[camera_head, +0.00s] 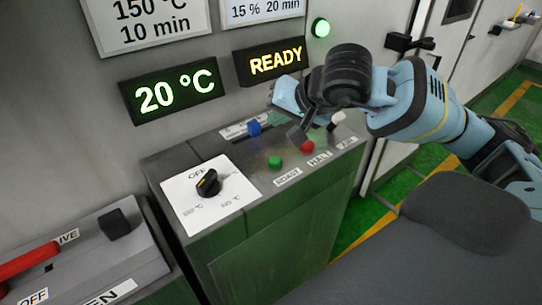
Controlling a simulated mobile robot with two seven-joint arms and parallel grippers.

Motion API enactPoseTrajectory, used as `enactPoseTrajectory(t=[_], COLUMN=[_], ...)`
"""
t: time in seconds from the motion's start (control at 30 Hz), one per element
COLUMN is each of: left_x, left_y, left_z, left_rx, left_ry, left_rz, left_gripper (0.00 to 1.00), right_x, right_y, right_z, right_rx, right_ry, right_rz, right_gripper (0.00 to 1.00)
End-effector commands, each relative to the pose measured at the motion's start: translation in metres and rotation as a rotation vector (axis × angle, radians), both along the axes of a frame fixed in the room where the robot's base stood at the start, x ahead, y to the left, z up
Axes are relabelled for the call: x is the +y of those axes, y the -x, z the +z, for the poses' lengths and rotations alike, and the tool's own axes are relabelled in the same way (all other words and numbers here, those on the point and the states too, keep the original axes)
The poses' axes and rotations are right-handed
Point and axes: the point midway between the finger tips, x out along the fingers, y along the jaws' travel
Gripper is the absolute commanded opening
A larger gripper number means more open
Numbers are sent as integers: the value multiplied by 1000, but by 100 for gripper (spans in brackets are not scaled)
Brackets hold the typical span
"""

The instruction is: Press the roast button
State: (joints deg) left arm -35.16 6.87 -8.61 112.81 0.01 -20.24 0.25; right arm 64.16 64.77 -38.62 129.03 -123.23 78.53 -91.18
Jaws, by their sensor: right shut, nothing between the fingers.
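The green button (275,162) sits on the top of the control console (233,155), with a small white label (287,177) in front of it that seems to read ROAST. My right arm comes in from the right. My right gripper (299,138) is shut and empty, its dark fingertips pointing down over the console. In the picture the fingertips lie up and to the right of the green button, close beside the red button (307,147). I cannot tell whether they touch the red button. My left gripper is not in view.
A blue button (254,128) and a pale lever (337,119) are also on the console. A black knob (208,183) stands on a white plate. Displays read 20 °C (170,94) and READY (275,62). A green lamp (321,28) glows. A red handle (28,262) is lower left.

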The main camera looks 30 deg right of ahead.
Motion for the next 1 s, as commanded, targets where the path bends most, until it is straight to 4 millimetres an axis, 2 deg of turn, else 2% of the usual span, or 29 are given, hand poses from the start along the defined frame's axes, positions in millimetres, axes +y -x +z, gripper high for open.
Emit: enactPoseTrajectory(t=[0.37,0.57,0.77,1.0], left_x=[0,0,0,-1], left_y=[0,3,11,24], left_z=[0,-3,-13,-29], left_rx=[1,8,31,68], left_ry=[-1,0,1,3], left_rz=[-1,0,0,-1], left_gripper=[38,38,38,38], right_x=[-3,-3,-3,-3], right_y=[-1,-1,-1,-1], right_z=[3,-2,-19,-49], right_rx=[-10,-7,-1,1], right_ry=[18,17,16,16], right_rz=[-4,-4,-4,-4], right_gripper=[0,0,0,0])
